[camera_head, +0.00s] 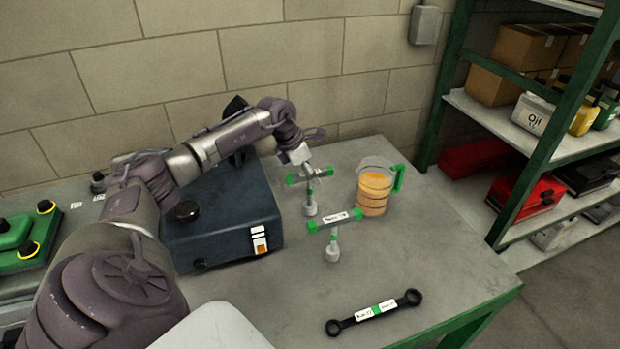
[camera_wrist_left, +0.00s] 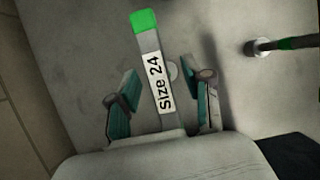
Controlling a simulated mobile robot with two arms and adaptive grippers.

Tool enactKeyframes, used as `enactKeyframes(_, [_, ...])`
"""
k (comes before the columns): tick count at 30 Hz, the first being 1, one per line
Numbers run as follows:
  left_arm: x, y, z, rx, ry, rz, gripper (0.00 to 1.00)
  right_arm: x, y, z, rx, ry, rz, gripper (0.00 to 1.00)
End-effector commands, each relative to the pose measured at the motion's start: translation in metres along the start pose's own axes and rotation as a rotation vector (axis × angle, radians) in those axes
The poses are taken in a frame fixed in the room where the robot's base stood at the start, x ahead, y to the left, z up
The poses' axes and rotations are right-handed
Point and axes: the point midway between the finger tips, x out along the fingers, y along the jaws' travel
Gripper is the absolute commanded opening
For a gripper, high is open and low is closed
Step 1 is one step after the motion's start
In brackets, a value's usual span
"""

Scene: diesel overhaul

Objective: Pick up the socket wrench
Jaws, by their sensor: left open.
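Two T-shaped socket wrenches with green handle ends stand upright on the grey table. The far socket wrench (camera_head: 310,205) is under my left gripper (camera_head: 311,172). The near socket wrench (camera_head: 333,248) stands apart, closer to the front. In the left wrist view, the far wrench's handle (camera_wrist_left: 155,80), labelled "Size 24", lies between the open fingers of my left gripper (camera_wrist_left: 165,100). Gaps show on both sides of the handle. Part of another tool (camera_wrist_left: 265,46) shows at the right there. My right gripper is not in view.
A measuring jug (camera_head: 372,190) with amber liquid stands close to the right of the far wrench. A dark blue box (camera_head: 215,225) stands to its left. A black ring spanner (camera_head: 375,312) lies in front. Green shelving (camera_head: 455,85) stands at the right.

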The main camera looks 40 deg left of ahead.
Motion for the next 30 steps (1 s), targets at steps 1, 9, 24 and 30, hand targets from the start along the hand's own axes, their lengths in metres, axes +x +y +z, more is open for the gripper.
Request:
enactKeyframes(1, [0.0015, 0.0000, -0.0002, 0.000, 0.000, 0.000, 0.50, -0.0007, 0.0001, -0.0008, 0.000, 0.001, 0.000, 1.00])
enactKeyframes(9, [0.0018, 0.0003, -0.0003, 0.000, 0.000, 0.001, 0.37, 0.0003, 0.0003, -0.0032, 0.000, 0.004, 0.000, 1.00])
enactKeyframes(24, [0.0008, 0.0006, 0.0006, 0.000, -0.003, 0.001, 0.00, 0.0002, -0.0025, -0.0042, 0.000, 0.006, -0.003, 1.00])
enactKeyframes(30, [0.0006, 0.0006, 0.0007, 0.000, -0.003, 0.001, 0.00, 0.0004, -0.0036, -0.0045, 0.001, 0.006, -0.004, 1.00])
